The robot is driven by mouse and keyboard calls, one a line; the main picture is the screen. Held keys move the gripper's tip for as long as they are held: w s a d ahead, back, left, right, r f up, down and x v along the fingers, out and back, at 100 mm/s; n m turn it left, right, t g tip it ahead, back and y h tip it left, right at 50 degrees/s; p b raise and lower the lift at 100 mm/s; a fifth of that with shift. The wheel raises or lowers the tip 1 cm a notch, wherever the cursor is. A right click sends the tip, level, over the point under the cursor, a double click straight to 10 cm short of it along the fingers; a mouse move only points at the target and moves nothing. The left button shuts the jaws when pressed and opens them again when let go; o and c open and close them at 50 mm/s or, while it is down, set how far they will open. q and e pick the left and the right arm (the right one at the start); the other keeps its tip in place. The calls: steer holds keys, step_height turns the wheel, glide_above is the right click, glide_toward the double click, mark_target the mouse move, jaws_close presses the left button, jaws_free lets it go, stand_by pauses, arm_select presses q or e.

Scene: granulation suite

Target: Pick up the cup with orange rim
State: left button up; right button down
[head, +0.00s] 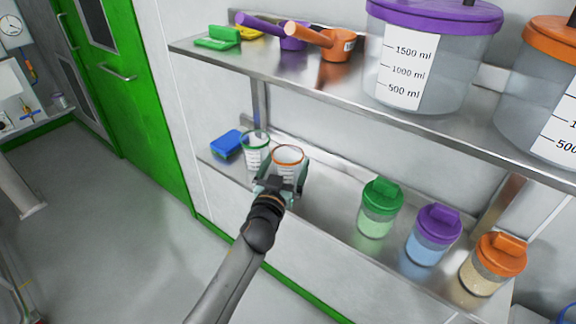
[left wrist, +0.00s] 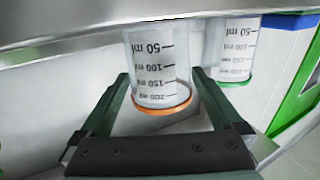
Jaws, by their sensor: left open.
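The cup with the orange rim (head: 288,157) is clear, with a white volume scale, and stands upright on the lower shelf. My left gripper (head: 284,175) is at this cup, with one finger on each side of it. In the left wrist view the cup (left wrist: 157,70) appears upside down between the two dark green fingers (left wrist: 162,84). The jaws are open, and gaps show beside the cup. The cup's lower part is partly hidden by the gripper in the head view. My right gripper is not in view.
A clear cup with a green rim (head: 256,148) stands close on the left, beside a blue item (head: 227,144). Green, purple and orange lidded jars (head: 380,207) stand to the right. The upper shelf (head: 350,92) overhangs, holding scoops and large containers.

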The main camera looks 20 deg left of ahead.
arm_select(q)
steer(key=shift+s, duration=0.1)
steer(key=shift+c, duration=1)
steer(key=c, duration=0.9)
steer(key=shift+o, duration=0.2)
